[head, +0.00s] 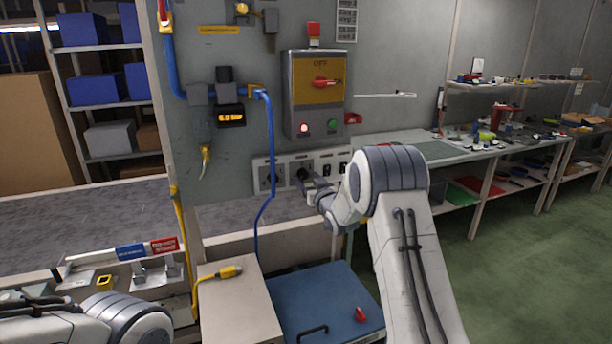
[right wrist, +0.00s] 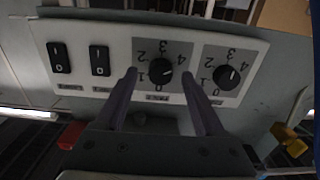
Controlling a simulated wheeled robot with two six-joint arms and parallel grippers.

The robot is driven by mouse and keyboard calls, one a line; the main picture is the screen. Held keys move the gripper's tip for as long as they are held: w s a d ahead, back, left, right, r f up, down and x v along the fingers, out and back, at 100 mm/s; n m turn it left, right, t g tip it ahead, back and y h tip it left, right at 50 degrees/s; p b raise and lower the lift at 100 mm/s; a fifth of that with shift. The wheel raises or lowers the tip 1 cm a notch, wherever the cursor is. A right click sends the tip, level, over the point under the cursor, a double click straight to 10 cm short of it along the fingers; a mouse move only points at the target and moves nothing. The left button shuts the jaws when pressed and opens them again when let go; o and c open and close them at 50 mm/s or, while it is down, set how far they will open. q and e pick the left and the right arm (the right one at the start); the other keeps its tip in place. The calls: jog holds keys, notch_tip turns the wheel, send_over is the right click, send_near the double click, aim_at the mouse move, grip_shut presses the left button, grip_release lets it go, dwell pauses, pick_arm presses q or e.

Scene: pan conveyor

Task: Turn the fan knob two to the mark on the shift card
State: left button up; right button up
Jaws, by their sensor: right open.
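Two black dial knobs sit on a white wall panel, which also carries two black rocker switches. The right wrist view shows the panel upside down, with scale digits around each dial. My right gripper (head: 309,185) reaches the panel at the right-hand knob (head: 303,174) in the head view. In the right wrist view this knob (right wrist: 161,78) lies between the open fingers (right wrist: 158,74), with a gap on both sides. The other knob (right wrist: 226,76) is beside it and free. A pale printed sheet (head: 346,20) hangs high on the wall, too small to read. My left gripper is out of view.
A grey switch box (head: 316,95) with a red handle and lit buttons is mounted above the panel. A blue cable (head: 265,150) hangs left of the gripper. Below are a blue case (head: 325,295) and a grey box (head: 235,310) with a yellow plug.

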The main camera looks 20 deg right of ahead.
jog(key=shift+w, duration=0.6)
